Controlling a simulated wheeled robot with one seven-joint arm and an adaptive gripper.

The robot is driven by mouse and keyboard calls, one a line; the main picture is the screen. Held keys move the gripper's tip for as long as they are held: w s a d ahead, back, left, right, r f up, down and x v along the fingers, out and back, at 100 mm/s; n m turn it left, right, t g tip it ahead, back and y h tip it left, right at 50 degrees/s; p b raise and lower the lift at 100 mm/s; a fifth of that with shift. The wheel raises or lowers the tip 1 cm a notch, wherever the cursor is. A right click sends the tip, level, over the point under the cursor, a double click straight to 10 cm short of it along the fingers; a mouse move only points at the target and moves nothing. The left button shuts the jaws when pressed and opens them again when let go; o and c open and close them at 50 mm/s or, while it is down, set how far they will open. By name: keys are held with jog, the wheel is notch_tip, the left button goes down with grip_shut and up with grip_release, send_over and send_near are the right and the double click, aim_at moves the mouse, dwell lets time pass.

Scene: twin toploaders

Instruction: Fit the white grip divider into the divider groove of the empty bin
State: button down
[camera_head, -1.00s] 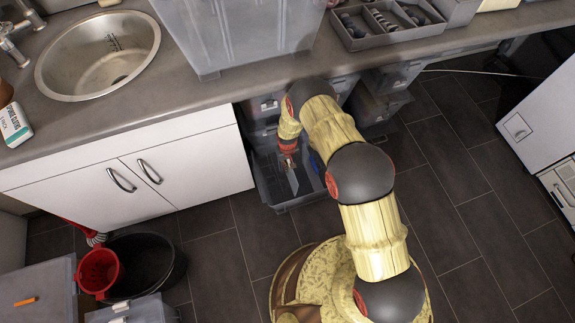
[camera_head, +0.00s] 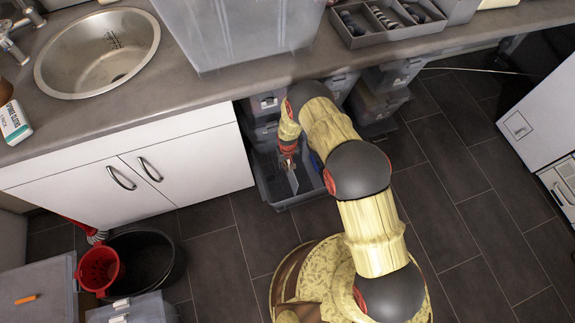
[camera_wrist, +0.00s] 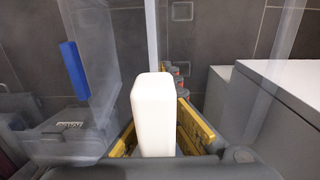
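The white grip divider (camera_head: 293,180) shows as a pale, tilted plate inside an open grey bin (camera_head: 284,205) at floor level under the counter. My gripper (camera_head: 289,160) is above the bin and points down into it. In the wrist view, the divider's white grip (camera_wrist: 154,112) stands between the yellow fingers of my gripper (camera_wrist: 160,142), which appears closed on it. The divider groove is hidden, and I cannot tell whether the divider's lower edge touches it.
Stacked grey bins (camera_head: 262,104) stand close behind. The white cabinet (camera_head: 190,165) is just left of the open bin. The counter edge (camera_head: 215,92) overhangs behind my gripper. Dark floor (camera_head: 455,190) is clear to the right. A blue piece (camera_wrist: 74,70) shows left in the wrist view.

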notch_tip(320, 180, down, 15)
jog(key=shift+f, duration=0.2)
dwell(6.0)
jog(key=c, duration=2)
grip_release()
jog(key=shift+o, duration=0.2)
